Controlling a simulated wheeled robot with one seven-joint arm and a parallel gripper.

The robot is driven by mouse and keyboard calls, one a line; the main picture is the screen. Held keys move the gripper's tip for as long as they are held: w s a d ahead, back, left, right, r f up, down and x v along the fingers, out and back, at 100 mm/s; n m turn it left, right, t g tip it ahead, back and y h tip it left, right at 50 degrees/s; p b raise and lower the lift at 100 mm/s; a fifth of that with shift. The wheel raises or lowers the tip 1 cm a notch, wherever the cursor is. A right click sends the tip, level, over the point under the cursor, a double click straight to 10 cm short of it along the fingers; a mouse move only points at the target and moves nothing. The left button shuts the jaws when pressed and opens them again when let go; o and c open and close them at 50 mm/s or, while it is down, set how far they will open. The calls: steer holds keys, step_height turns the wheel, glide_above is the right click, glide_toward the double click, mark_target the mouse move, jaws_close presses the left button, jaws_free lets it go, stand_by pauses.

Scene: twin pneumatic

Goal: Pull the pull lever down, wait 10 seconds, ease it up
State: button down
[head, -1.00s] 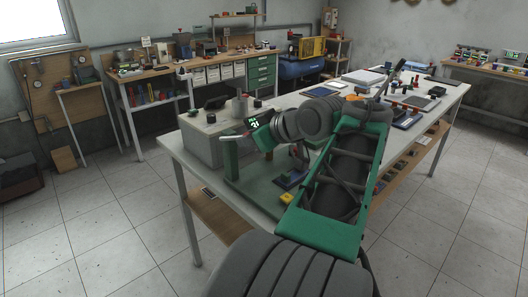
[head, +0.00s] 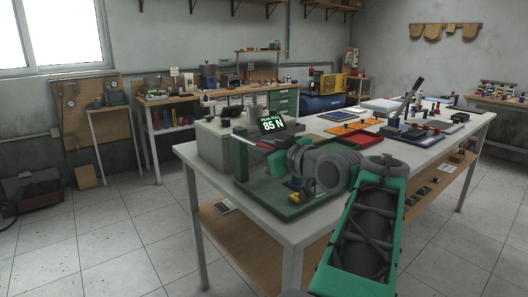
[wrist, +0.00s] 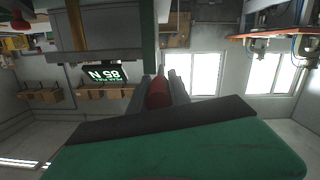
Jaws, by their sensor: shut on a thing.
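The pull tester has a green base (head: 300,208) and a green post (head: 241,160) at the near left of the bench. Its dark display (head: 272,124) reads "PEAK PULL 85 N"; it also shows upside down in the wrist view (wrist: 108,74). The pull lever's red grip (wrist: 158,92) sits between the grey fingers of my gripper (wrist: 163,88). In the head view my gripper (head: 262,145) is shut on the lever beside the post. My wrist and fingers hide most of the lever, so its exact angle cannot be told.
The white bench (head: 222,184) carries a red tray (head: 352,139), an orange plate (head: 352,128) and a device with a raised dark lever (head: 410,98) to the right. A grey box (head: 213,148) stands behind the post.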

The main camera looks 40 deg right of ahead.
steer(key=shift+f, duration=0.15)
steer(key=c, duration=1.2)
jaws_free()
steer(key=s+r, duration=0.1)
steer(key=s, duration=0.6)
steer(key=shift+s+a+r, duration=0.15)
steer(key=shift+s, duration=0.2)
steer(key=shift+a, duration=0.15)
